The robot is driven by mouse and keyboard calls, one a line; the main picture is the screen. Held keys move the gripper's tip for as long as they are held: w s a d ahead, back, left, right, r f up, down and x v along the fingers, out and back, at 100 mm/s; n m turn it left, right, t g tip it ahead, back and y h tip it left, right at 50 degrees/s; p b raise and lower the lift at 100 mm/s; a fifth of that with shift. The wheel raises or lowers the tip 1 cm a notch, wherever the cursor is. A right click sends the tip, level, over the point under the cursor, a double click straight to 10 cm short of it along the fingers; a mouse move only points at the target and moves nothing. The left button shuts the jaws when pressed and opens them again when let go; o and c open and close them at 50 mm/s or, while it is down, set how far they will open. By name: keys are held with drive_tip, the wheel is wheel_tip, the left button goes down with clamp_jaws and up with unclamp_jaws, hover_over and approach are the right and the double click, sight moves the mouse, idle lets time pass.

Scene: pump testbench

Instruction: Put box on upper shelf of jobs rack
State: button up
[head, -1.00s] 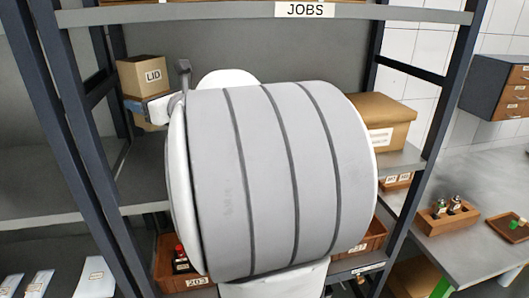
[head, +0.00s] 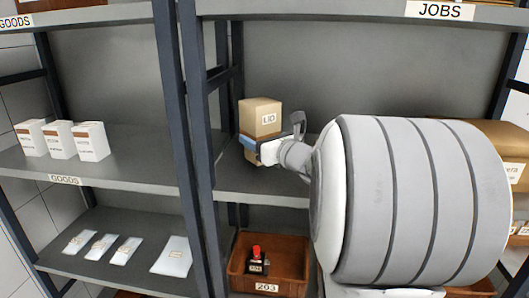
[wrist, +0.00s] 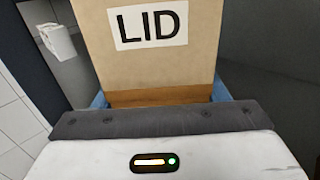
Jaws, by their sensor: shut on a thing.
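A tan cardboard box with a LID label (head: 261,117) is held upright in my gripper (head: 255,147). The box also fills the upper middle of the wrist view (wrist: 160,45), with the blue fingers (wrist: 222,90) on both sides of its lower part. In the head view the box is at the left end of the jobs rack's upper shelf (head: 262,182), beside the rack post. I cannot tell whether the box bottom touches the shelf. My arm hides much of the shelf's middle and right.
A larger cardboard box (head: 505,145) stands on the same shelf at right. Below is a brown bin marked 203 (head: 268,288) with a red-capped item. The goods rack at left holds white boxes (head: 60,140) and flat packets (head: 125,250).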

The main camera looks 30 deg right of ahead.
drive_tip(key=shift+f, duration=1.9)
drive_tip(key=shift+f, duration=0.1)
drive_tip(key=o, duration=1)
drive_tip(key=shift+s, duration=0.1)
